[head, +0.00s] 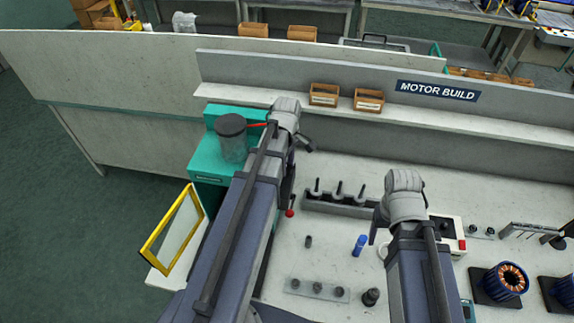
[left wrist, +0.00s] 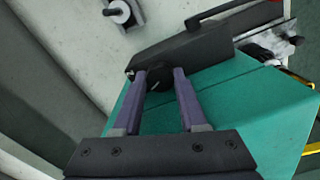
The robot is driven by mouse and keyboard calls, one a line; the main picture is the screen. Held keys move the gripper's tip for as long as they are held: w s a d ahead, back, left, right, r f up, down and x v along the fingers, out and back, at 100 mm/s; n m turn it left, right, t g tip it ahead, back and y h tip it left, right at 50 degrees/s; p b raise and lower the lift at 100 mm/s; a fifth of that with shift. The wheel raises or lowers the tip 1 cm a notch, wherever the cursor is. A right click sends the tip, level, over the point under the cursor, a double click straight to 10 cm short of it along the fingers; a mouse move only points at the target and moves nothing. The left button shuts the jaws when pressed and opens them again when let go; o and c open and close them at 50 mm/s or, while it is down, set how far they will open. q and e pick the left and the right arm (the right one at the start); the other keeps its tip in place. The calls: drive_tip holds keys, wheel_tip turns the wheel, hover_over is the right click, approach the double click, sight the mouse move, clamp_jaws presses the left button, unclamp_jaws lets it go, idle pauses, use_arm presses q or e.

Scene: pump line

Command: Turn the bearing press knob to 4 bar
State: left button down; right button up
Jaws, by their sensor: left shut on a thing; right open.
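The teal bearing press (head: 207,180) stands at the left of the bench, partly behind my left arm, and its teal body (left wrist: 245,110) fills the lower right of the left wrist view. Its dark round knob (left wrist: 156,78) sits on a black part and shows a short pale mark. My left gripper (left wrist: 160,74) is shut on the knob, with one purple finger on each side. In the head view the knob is hidden, and I cannot read a pressure scale. My right gripper (head: 377,222) is open and empty above the bench, away from the press.
A yellow-framed panel (head: 172,232) stands by the press's front. A red-tipped lever (head: 290,213) is right of my left arm. A rack (head: 338,203), a blue cylinder (head: 360,245) and small dark parts stand on the bench. Two wooden bins (head: 324,95) are on the shelf.

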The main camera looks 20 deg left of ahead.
idle(0.3)
use_arm(q)
drive_tip(key=shift+c, duration=2.3)
unclamp_jaws()
wheel_tip(320, 180, up, 8)
drive_tip(key=p, duration=0.8)
drive_tip(key=shift+f, duration=0.1)
